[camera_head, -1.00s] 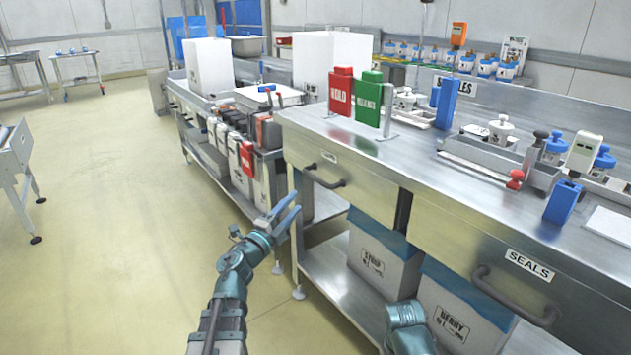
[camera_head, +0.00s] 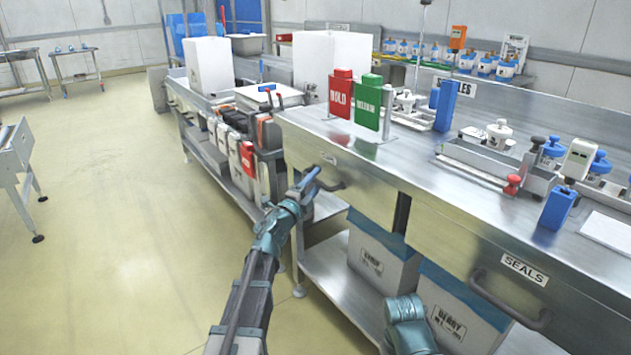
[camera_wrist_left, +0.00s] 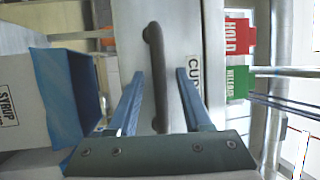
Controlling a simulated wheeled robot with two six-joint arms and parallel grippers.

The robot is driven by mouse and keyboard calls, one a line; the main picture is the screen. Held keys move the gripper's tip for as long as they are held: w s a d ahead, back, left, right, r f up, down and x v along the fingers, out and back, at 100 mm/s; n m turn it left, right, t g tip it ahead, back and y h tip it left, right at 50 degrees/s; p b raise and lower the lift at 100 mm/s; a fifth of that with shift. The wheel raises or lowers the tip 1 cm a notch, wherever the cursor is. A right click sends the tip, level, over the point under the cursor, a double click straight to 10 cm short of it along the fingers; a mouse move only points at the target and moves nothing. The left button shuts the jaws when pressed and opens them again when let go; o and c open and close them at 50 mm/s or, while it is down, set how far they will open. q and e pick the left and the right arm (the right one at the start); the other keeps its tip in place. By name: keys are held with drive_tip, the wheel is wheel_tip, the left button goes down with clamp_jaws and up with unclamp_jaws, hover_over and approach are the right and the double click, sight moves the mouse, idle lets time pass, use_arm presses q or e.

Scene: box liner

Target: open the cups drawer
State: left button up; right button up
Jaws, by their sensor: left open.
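The cups drawer (camera_head: 372,192) is the left drawer under the steel counter and appears closed. Its dark bar handle (camera_head: 336,186) is partly hidden behind my left gripper. My left gripper (camera_head: 312,180) is at the handle's left end in the head view. In the left wrist view, the open blue fingers (camera_wrist_left: 160,92) lie on either side of the handle (camera_wrist_left: 156,55), with a gap on both sides. The drawer's label (camera_wrist_left: 191,82) shows only in part there. My right gripper is out of view; only a teal part of that arm shows at the bottom.
The seals drawer (camera_head: 450,245) is to the right. A syrup box (camera_head: 376,262) and a berry box (camera_head: 452,315) stand on the shelf below. The red hold sign (camera_head: 341,97) and a green sign (camera_head: 368,104) stand on the counter.

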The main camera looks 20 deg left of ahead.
use_arm(q)
clamp_jaws()
idle(1.4)
